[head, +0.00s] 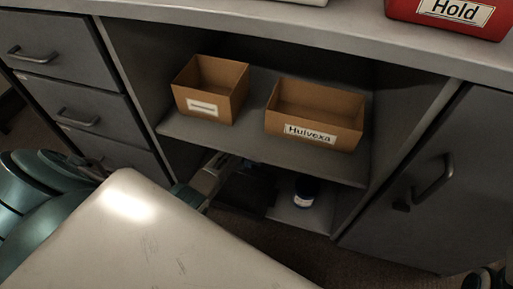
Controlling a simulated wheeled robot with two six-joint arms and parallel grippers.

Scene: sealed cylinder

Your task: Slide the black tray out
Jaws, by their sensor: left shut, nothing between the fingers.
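The black tray (247,191) lies on the low shelf of the open cabinet, in deep shadow, so its edges are hard to make out. My left gripper (222,172) is at the tray's left, under the middle shelf, and is shut with nothing in it. I cannot tell whether its fingers touch the tray. The pale slab in front hides part of my left arm. My right gripper is not in view.
On the middle shelf (262,146) above sit a small cardboard box (210,90) and a box labelled Hulvoxa (314,112). A red Hold bin (448,16) is on the counter.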

